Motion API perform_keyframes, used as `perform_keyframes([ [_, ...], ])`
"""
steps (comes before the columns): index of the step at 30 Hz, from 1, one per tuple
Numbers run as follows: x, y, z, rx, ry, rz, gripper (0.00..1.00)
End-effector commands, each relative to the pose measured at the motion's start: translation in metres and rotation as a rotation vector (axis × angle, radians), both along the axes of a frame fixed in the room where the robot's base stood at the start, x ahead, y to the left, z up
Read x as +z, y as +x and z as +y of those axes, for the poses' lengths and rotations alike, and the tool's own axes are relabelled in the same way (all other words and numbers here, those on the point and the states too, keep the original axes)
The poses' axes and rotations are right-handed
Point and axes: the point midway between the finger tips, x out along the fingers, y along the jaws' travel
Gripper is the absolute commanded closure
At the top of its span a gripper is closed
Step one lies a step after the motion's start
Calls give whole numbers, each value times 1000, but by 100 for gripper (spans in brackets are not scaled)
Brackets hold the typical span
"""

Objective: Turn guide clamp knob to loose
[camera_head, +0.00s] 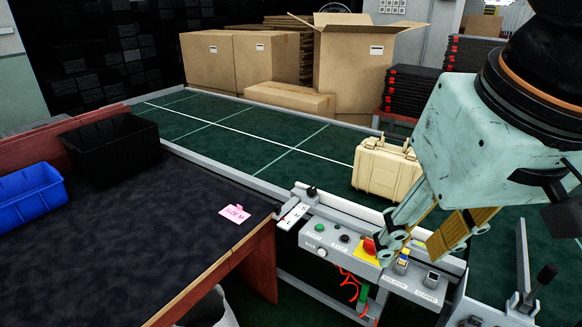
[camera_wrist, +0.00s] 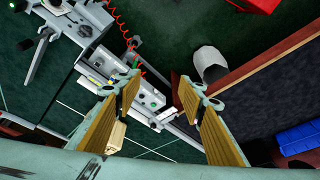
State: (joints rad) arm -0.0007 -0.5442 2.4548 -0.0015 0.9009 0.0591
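A black knob on a tilted stem (camera_head: 546,273) stands on a metal bracket at the lower right of the head view, beside the conveyor rail; it looks like the guide clamp knob. In the wrist view a similar dark knob (camera_wrist: 25,45) shows on a grey bracket at the upper left. I cannot tell its turn setting. My gripper (camera_head: 414,247) hangs over the conveyor's control panel, left of that knob and apart from it. In the wrist view its two yellow-padded fingers (camera_wrist: 160,85) are spread wide with nothing between them.
The control panel (camera_head: 326,242) carries buttons, a red stop knob (camera_head: 370,246) and switches. A red coiled cord (camera_head: 350,284) hangs below. A beige case (camera_head: 387,168) sits on the green conveyor (camera_head: 240,130). A dark table (camera_head: 130,225) with bins stands left.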

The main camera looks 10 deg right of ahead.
Motion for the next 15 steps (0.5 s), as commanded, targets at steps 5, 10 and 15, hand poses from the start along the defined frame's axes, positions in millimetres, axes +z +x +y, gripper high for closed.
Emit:
perform_keyframes([
  [5,16,31,0,-58,19,16,63],
  [10,29,63,0,-122,39,31,63],
  [15,39,96,0,-185,59,46,63],
])
